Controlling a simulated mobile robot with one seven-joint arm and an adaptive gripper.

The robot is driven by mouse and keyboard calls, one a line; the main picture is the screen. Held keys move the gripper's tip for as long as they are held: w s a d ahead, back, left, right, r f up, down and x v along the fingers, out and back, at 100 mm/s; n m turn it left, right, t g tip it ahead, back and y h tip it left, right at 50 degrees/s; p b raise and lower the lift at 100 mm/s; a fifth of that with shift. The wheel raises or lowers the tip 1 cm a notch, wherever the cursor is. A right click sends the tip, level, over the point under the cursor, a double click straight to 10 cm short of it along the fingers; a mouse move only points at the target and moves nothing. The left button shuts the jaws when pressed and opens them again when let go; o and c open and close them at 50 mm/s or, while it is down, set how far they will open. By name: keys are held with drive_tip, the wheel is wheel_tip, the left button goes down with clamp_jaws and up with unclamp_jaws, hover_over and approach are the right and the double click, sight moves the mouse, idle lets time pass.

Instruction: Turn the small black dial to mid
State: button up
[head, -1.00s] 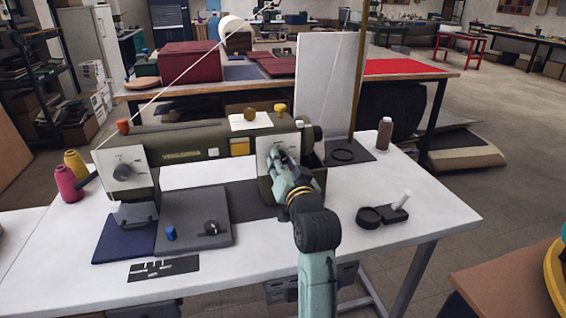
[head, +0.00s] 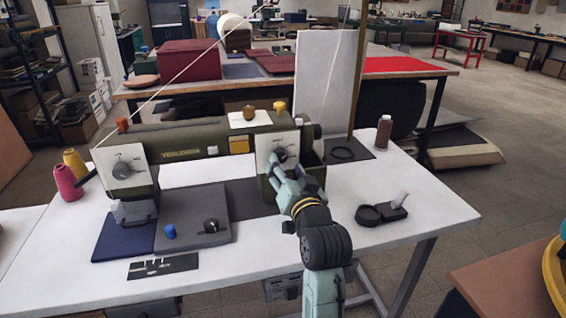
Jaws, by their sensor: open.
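A small black dial (head: 280,154) sits on the white panel (head: 291,142) at the right end of the olive sewing machine. Its pointer is too small to read. My gripper (head: 277,166) is open just in front of and below this dial, and its fingers cover part of the panel. I cannot tell whether the fingers touch the dial. Another small black knob (head: 211,225) is on the grey bed plate.
A thin thread runs above the machine. The table's right part is mostly clear.

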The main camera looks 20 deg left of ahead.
drive_tip(key=shift+v, duration=1.6)
